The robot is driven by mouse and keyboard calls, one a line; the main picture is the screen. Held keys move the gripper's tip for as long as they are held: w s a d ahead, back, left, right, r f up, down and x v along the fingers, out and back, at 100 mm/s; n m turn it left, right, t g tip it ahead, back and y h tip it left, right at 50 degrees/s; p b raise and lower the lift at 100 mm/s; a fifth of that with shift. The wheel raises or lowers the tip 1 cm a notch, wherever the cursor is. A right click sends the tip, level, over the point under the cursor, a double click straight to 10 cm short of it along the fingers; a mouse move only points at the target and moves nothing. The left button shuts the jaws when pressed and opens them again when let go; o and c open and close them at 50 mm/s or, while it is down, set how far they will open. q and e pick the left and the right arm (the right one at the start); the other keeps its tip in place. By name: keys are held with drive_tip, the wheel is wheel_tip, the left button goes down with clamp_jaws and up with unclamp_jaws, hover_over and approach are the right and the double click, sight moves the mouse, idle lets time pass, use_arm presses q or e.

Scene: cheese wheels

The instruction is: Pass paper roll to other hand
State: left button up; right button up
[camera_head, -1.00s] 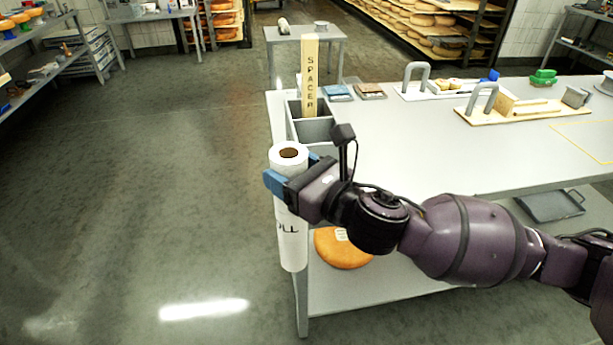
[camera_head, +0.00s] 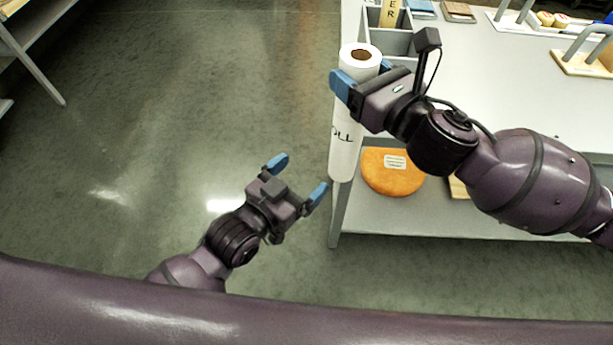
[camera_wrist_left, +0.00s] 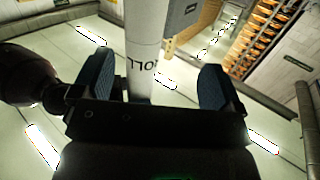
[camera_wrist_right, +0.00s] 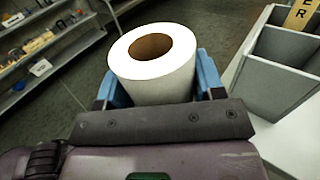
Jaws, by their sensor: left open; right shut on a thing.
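The paper roll (camera_head: 345,150) is a long white cylinder with a brown core, held upright at the near left corner of the table. My right gripper (camera_head: 362,82) is shut on its upper part. In the right wrist view the roll (camera_wrist_right: 150,75) stands between the blue fingers (camera_wrist_right: 158,85). My left gripper (camera_head: 303,180) is open and empty, below and left of the roll's lower end, with its fingers pointing up toward it. In the left wrist view the roll (camera_wrist_left: 143,45) appears ahead between the open fingers (camera_wrist_left: 155,85), apart from them.
The grey table (camera_head: 480,110) stands right of the roll, with a grey divided bin (camera_head: 400,42) at its corner. An orange cheese wheel (camera_head: 392,175) lies on the lower shelf (camera_head: 440,215). The floor to the left is clear.

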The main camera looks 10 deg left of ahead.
sight(338, 151)
drive_tip(key=shift+r, duration=0.1)
use_arm(q)
drive_tip(key=shift+h, duration=0.5)
drive_tip(key=x, duration=0.4)
drive_tip(key=d+r+x, duration=0.1)
drive_tip(key=x, duration=0.3)
drive_tip(key=s+x, duration=0.1)
drive_tip(key=x, duration=0.3)
drive_tip(key=shift+d+r, duration=0.25)
drive_tip(key=shift+r, duration=0.15)
drive_tip(key=shift+s, duration=0.1)
drive_tip(key=c, duration=1.1)
drive_tip(key=shift+c, duration=0.8)
use_arm(e)
drive_tip(key=o, duration=1.6)
